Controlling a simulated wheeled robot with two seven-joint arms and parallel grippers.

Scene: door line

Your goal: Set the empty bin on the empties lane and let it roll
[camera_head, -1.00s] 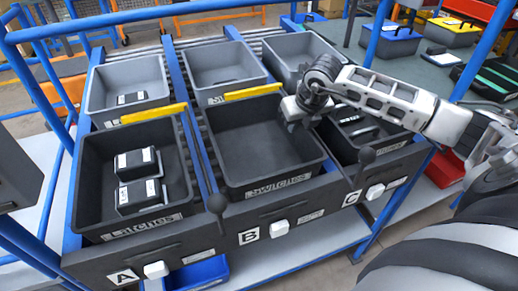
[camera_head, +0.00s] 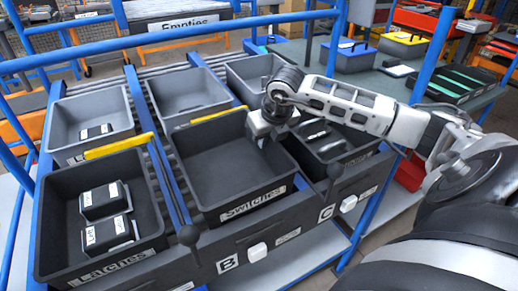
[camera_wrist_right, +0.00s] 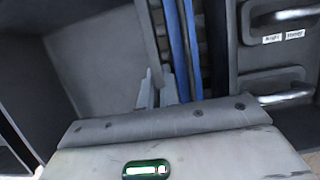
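The empty dark bin labelled Switches (camera_head: 202,180) sits in lane B in the head view, with a bare floor. My right gripper (camera_head: 268,132) is at this bin's right wall, near the far corner. In the right wrist view its two fingertips (camera_wrist_right: 157,90) point down at the bin's rim (camera_wrist_right: 149,45), seemingly one on each side. I cannot tell whether they press on it. The empties lane carries a white Empties sign (camera_head: 190,23) at the top of the head view, behind the rack. My left gripper is not in view.
The Latches bin (camera_head: 140,200) on the left holds two labelled dark boxes. A dark bin (camera_head: 350,160) with handled parts stands on the right in lane C. Grey bins (camera_head: 188,88) stand behind. Blue rails and posts (camera_head: 437,50) frame the rack.

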